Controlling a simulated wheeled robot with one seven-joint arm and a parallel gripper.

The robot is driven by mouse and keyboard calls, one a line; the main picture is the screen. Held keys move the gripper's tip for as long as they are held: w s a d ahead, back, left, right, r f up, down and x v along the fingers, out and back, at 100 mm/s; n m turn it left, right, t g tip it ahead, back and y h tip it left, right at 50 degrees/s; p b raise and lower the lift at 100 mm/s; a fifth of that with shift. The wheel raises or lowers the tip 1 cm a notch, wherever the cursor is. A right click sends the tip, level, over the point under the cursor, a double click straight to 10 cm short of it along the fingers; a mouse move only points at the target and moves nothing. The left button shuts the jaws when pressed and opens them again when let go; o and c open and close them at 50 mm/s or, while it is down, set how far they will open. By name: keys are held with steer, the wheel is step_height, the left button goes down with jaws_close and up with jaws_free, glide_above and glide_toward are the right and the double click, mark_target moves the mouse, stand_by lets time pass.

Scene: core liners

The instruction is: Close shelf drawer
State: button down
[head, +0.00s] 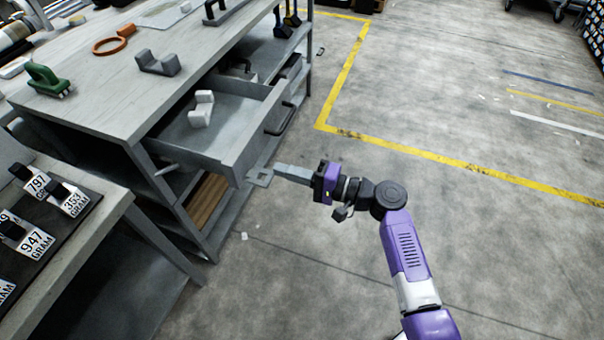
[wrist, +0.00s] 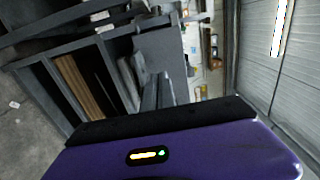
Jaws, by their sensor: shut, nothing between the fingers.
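The shelf drawer (head: 248,140) is grey and stands pulled out from the workbench toward the right in the head view. Its dark handle (head: 282,120) is on the outer face. A pale grey bracket-shaped piece (head: 201,108) lies inside the drawer. My gripper (head: 277,169) is shut and empty, just outside the drawer front near its lower near corner; a gap shows between them in the head view, though depth is hard to judge. In the wrist view the shut fingers (wrist: 157,90) point toward the grey furniture; the contact area is unclear.
The workbench top (head: 110,95) holds a grey bracket (head: 158,63), a green tool (head: 48,80) and an orange ring (head: 109,46). A table with gram-labelled weights (head: 35,240) stands at lower left. The concrete floor right of the drawer is clear, crossed by yellow lines (head: 420,155).

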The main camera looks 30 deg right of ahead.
steer(key=x, duration=0.6)
steer(key=shift+w+a, duration=0.15)
steer(key=b, duration=1.3)
glide_toward(180, 140)
steer(key=w+a+r, duration=0.2)
steer(key=a, duration=0.1)
steer(key=w+a+r, duration=0.1)
steer(key=a, duration=0.1)
steer(key=shift+w+a, duration=0.1)
steer(key=shift+w, duration=0.15)
steer(key=shift+w+a, duration=0.35)
steer(key=shift+w, duration=0.2)
steer(key=shift+w+a+r, duration=0.1)
steer(key=shift+r, duration=0.25)
steer(key=shift+a, duration=0.15)
